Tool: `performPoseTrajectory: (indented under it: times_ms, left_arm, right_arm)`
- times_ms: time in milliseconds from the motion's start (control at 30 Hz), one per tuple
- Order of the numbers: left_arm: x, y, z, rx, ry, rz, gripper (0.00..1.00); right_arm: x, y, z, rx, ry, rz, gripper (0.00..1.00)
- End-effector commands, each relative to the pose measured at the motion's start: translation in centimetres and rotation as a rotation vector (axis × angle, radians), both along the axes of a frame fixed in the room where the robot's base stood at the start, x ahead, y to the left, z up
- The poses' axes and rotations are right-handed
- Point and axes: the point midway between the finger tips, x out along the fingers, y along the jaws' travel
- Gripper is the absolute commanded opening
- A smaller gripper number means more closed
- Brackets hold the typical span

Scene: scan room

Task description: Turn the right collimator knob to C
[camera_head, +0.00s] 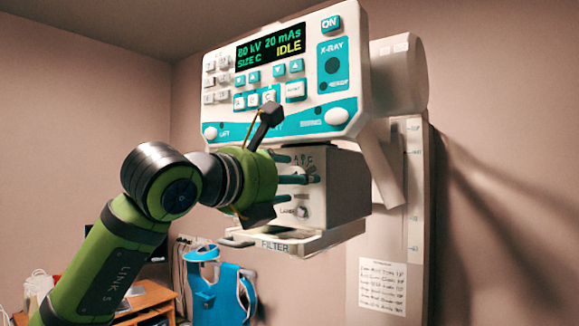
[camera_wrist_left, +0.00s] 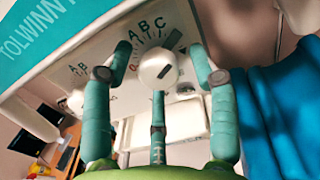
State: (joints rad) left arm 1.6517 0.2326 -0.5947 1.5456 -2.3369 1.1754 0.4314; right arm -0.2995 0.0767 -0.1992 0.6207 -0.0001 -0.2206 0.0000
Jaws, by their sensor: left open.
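The right collimator knob (camera_wrist_left: 152,66) is round and white with a dark mark on the right of its face. The letters A, B and C arc above it in the left wrist view. A grey bar shows near the C; I cannot tell if it is the knob's pointer. My left gripper (camera_wrist_left: 160,75) is open, its teal fingers spread around the knob. I cannot tell if they touch it. In the head view the left gripper (camera_head: 297,170) is at the front of the collimator box (camera_head: 343,190), hiding much of its face. My right gripper is not in view.
Another white knob (camera_wrist_left: 76,100) sits to the left with its own lettered scale. The control console (camera_head: 345,85) hangs just above my gripper and reads SIZE C and IDLE. A filter tray (camera_head: 300,245) juts out below. A blue apron (camera_head: 215,295) hangs behind.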

Motion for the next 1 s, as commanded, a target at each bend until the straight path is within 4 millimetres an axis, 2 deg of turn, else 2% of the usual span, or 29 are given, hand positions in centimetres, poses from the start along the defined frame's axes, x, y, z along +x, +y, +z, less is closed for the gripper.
performPoseTrajectory:
  times_ms: [267,367,400,433,1000]
  left_arm:
    - [0.19,-0.15,-0.06,-0.001,-0.001,0.0,0.59]
    - [0.18,-0.14,-0.06,-0.001,-0.001,0.0,0.23]
    - [0.17,-0.15,-0.06,-0.001,-0.001,-0.001,0.07]
    - [0.18,-0.14,-0.07,-0.001,-0.001,-0.001,0.03]
    - [0.23,-0.21,-0.39,-0.005,0.012,-0.001,0.03]
  right_arm:
    - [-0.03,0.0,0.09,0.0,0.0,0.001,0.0]
    - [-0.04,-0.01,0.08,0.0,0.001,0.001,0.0]
    - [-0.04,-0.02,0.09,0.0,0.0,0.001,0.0]
    - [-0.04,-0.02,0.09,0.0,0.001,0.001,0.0]
    - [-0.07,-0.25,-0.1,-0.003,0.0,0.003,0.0]
